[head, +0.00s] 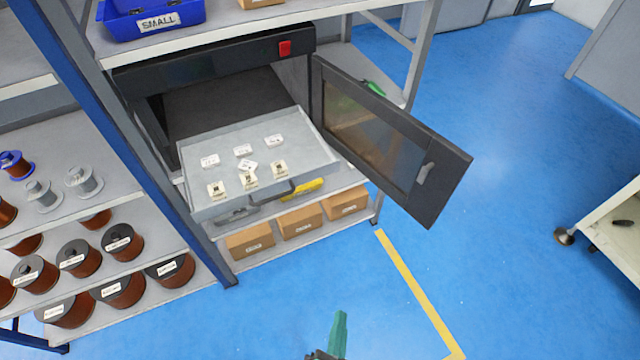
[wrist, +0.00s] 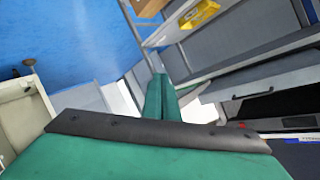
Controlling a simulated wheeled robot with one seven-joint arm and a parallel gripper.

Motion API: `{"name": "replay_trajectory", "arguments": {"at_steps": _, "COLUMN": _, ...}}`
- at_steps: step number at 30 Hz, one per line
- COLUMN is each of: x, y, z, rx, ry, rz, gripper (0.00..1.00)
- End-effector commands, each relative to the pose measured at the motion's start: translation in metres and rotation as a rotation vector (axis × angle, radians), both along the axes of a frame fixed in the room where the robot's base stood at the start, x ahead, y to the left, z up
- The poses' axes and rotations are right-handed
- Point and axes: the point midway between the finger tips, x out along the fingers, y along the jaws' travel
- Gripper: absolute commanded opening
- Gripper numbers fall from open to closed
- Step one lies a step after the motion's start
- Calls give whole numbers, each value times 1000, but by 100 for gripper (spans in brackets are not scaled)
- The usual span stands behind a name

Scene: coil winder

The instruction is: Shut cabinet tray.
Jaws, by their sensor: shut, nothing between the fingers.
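The cabinet (head: 215,68) is a dark box on the shelf rack, with its windowed door (head: 385,140) swung open to the right. The light grey cabinet tray (head: 225,142) is pulled out at the front and carries several small labelled parts (head: 248,166). A dark handle (head: 285,192) is on its front edge. My gripper (head: 338,330) shows green fingers at the bottom of the head view, in front of the tray and well apart from it. In the wrist view its fingers (wrist: 161,98) are together with nothing between them.
Several cardboard boxes (head: 300,221) and a yellow item (head: 303,187) are under the tray. Wire spools (head: 75,258) fill the left shelves. A blue bin (head: 150,20) is above. A pale cart (head: 612,230) stands at right. Blue floor with a yellow line (head: 418,290) is clear.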

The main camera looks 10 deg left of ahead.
Motion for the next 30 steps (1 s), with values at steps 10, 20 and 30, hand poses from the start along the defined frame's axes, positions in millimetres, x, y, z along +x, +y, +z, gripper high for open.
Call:
{"name": "replay_trajectory", "arguments": {"at_steps": 10, "x": 105, "y": 3, "z": 15, "rx": 529, "ry": -34, "rz": 20, "gripper": 0}}
{"name": "replay_trajectory", "arguments": {"at_steps": 20, "x": 173, "y": 4, "z": 96, "rx": 894, "ry": -87, "rz": 245, "gripper": 0}}
{"name": "replay_trajectory", "arguments": {"at_steps": 30, "x": 185, "y": 4, "z": 140, "rx": 998, "ry": -94, "rz": 387, "gripper": 0}}
